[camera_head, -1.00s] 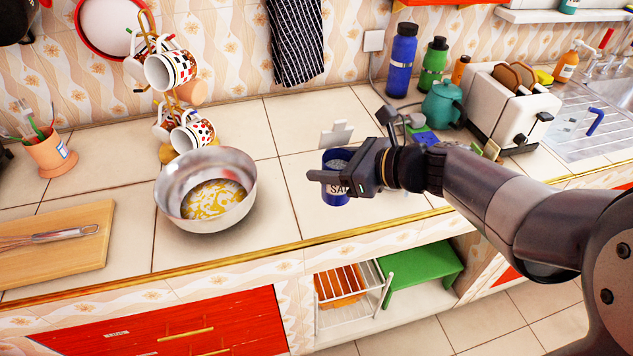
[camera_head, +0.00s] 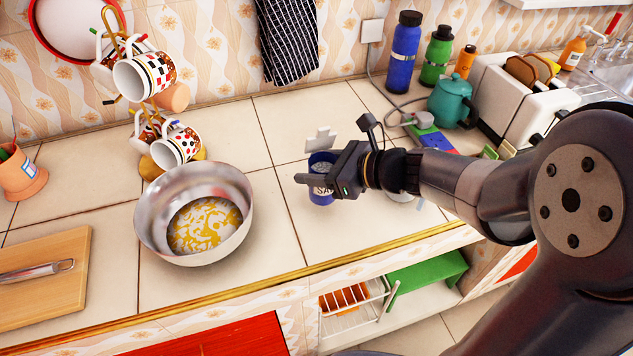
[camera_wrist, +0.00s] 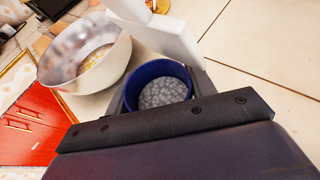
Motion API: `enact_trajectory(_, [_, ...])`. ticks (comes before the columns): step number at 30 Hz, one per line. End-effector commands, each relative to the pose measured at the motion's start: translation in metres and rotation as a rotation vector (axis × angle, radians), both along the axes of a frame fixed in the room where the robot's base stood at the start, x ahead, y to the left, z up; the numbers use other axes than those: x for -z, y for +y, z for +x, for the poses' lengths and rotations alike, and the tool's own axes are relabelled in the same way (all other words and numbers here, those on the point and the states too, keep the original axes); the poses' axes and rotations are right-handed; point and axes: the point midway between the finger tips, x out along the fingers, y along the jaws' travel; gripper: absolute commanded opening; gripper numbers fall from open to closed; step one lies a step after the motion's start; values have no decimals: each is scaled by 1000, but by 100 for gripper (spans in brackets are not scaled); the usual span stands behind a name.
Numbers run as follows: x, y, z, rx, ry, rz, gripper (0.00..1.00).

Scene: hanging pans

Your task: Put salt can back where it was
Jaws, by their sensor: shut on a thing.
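The salt can (camera_head: 322,196) is dark blue with a pale label, partly hidden by my gripper. My gripper (camera_head: 318,181) is shut on it, with fingers on either side. In the wrist view the salt can (camera_wrist: 164,86) is seen from above, with a blue rim and a grey, grainy top. The can looks roughly upright over the tiled counter, right of the metal bowl. I cannot tell whether its base touches the counter.
A metal bowl (camera_head: 160,232) with yellow contents stands left of the can. A mug tree (camera_head: 165,150) is behind it. A teal kettle (camera_head: 450,102), bottles (camera_head: 403,55) and a toaster (camera_head: 510,98) stand at the back right.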

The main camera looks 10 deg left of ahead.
Motion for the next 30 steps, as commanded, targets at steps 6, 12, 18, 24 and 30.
enact_trajectory(6, [32,0,0,0,4,-1,23])
enact_trajectory(12, [37,0,0,1,-2,1,23])
enact_trajectory(18, [39,0,0,1,-1,0,23])
enact_trajectory(24, [41,0,0,1,0,0,61])
enact_trajectory(30, [41,0,0,1,0,-1,74])
